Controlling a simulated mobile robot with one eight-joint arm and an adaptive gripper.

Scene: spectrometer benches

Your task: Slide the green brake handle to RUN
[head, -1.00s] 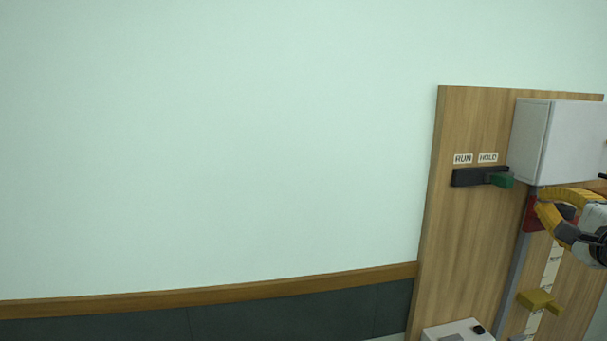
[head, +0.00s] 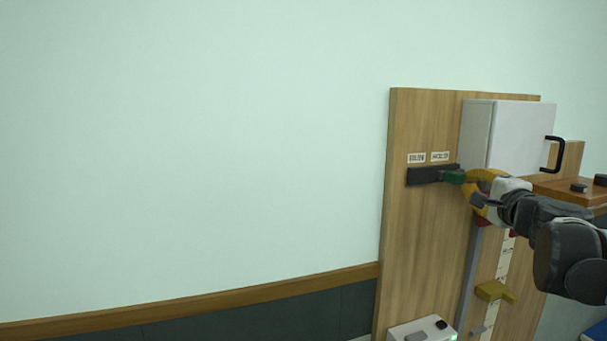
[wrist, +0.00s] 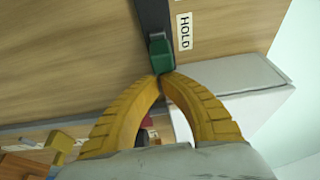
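The green brake handle (head: 453,177) sits at the right end of its dark slide rail (head: 424,176), under the HOLD label (head: 440,156). The RUN label (head: 416,158) is above the rail's left end. My gripper (head: 468,177) is at the handle's right side, level with it. In the wrist view the green handle (wrist: 161,56) lies just beyond the tips of my gripper (wrist: 163,76). The yellow fingers come together at their tips, with nothing seen between them. The tips look very close to the handle's end; whether they touch it I cannot tell.
A white cabinet (head: 510,138) with a black pull is on the board just right of the rail, above my gripper. A yellow handle (head: 494,291) juts out lower down. A white box (head: 423,330) stands below. The wooden board left of the rail is bare.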

